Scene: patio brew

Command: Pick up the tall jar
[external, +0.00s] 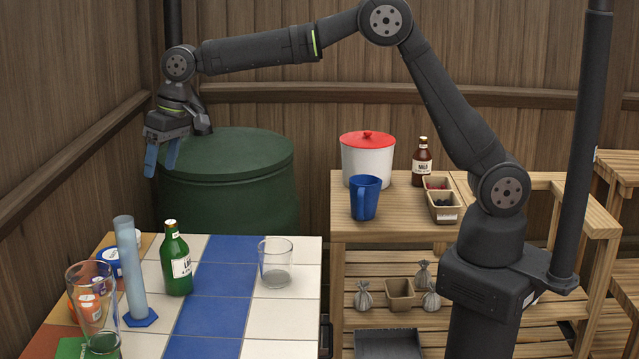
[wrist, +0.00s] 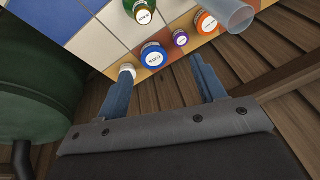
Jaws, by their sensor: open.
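The tall jar (external: 130,270) is a narrow, pale blue, translucent cylinder with a hexagonal blue foot. It stands upright on the tiled table, left of the green bottle (external: 176,260) in the external view. What appears to be its open rim (wrist: 240,14) shows at the top right of the wrist view, with its foot out of frame. My gripper (external: 160,172), with blue fingers, is open and empty, pointing down. It is above and behind the tall jar, in front of the green barrel. In the wrist view my fingers (wrist: 163,68) are apart with nothing between them.
A pint glass (external: 92,300) stands front left. A short glass (external: 276,265) is right. The green barrel (external: 225,180) stands behind the table.

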